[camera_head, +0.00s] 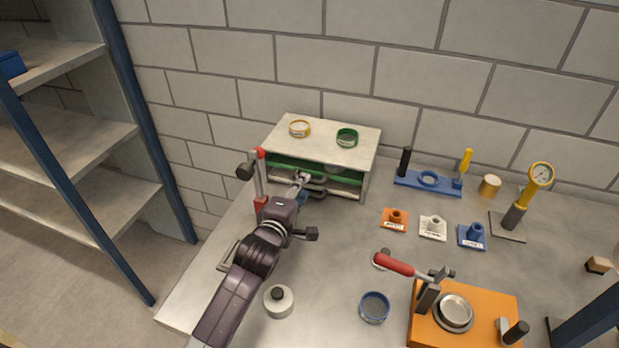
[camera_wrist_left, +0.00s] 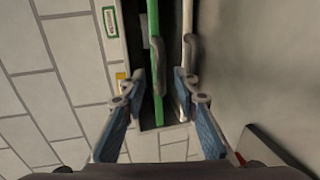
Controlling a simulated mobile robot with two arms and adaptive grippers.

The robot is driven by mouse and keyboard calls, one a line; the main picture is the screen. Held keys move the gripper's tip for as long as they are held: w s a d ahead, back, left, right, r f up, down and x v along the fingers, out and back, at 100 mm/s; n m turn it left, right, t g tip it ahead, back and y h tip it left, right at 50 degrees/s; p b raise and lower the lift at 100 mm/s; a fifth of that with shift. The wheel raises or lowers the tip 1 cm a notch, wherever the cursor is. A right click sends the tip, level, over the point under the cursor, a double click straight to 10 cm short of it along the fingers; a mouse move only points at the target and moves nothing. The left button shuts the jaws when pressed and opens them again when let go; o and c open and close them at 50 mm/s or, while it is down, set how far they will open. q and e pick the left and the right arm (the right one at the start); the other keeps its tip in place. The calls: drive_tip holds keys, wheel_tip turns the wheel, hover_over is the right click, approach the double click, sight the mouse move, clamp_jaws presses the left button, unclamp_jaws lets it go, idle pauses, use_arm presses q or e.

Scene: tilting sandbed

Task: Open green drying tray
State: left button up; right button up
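The green drying tray (camera_head: 285,161) is the upper tray of a small light cabinet (camera_head: 325,138) against the wall. In the left wrist view its green front (camera_wrist_left: 154,28) and grey handle (camera_wrist_left: 158,65) show. A pale lower tray (camera_head: 343,187) lies below it; its handle (camera_wrist_left: 190,52) also shows in the wrist view. My left gripper (camera_head: 304,182) is at the cabinet front. In the wrist view its fingers (camera_wrist_left: 158,91) are spread, with the green tray's handle between them and nothing clearly gripped. Contact cannot be told. My right gripper is not in view.
A red-handled upright clamp (camera_head: 260,172) stands close beside my left gripper. A white round pot (camera_head: 278,301), blue ring (camera_head: 374,307) and orange fixture (camera_head: 480,312) are on the bench (camera_head: 325,270). Yellow (camera_head: 299,128) and green (camera_head: 347,137) rings sit on the cabinet.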

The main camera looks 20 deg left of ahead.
use_arm(q)
drive_tip(key=x, duration=0.3)
drive_tip(key=shift+w+f, duration=0.1)
drive_tip(key=shift+w, duration=0.25)
drive_tip(key=shift+w+d+f, duration=0.1)
drive_tip(key=shift+w, duration=0.3)
drive_tip(key=c, duration=0.6)
clamp_jaws()
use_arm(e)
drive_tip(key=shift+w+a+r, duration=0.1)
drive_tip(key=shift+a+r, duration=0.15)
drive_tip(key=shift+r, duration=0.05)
